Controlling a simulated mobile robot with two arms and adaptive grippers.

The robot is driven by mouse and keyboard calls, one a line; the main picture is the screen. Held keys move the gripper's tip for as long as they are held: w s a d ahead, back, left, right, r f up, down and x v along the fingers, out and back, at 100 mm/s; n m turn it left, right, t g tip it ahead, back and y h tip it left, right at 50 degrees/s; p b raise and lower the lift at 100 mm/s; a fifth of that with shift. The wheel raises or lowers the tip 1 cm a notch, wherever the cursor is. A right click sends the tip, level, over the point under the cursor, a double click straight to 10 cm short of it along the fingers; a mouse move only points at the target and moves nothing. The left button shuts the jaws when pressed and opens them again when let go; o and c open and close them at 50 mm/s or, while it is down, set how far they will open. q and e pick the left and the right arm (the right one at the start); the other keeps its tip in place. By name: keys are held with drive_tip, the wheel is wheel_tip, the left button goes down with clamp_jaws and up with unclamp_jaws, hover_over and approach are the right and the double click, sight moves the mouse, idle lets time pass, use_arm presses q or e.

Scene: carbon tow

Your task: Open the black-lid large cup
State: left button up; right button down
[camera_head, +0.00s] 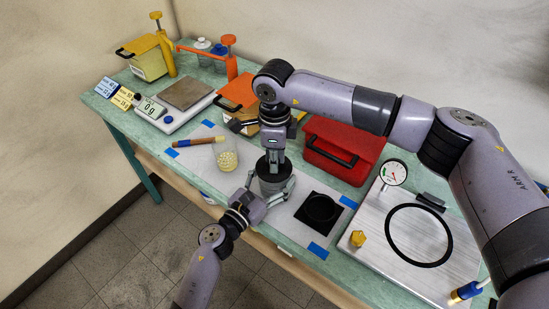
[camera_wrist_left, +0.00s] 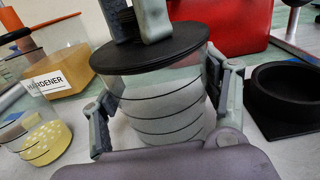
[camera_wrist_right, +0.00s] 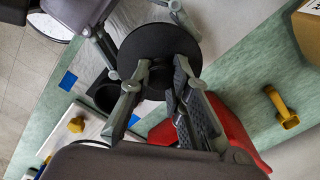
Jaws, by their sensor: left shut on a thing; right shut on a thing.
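The large cup (camera_wrist_left: 160,108) is clear with dark rings around its wall, and it stands upright on the bench mat. Its round black lid (camera_wrist_left: 150,56) sits on the cup's top and also shows from above in the right wrist view (camera_wrist_right: 135,45). My left gripper (camera_head: 268,196) is shut around the cup's body, one finger on each side. My right gripper (camera_head: 272,163) comes from above and is shut at the lid's centre, on a part its fingers mostly hide. In the head view the arms cover much of the cup.
A black round holder (camera_head: 319,209) on a square base is right of the cup. A beaker with yellow contents (camera_head: 227,160) and a brush (camera_head: 198,142) are to its left. A red box (camera_head: 340,150) stands behind. A metal plate with a gauge (camera_head: 394,173) lies further right.

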drive_tip(key=shift+d+f, duration=0.1)
drive_tip(key=shift+f, duration=0.05)
idle(0.4)
drive_tip(key=shift+r, duration=0.25)
idle(0.4)
drive_tip(key=shift+r, duration=1.05)
drive_tip(key=shift+r, duration=2)
use_arm(q)
drive_tip(key=o, duration=1.7)
drive_tip(key=shift+o, duration=0.2)
drive_tip(key=shift+s, duration=0.1)
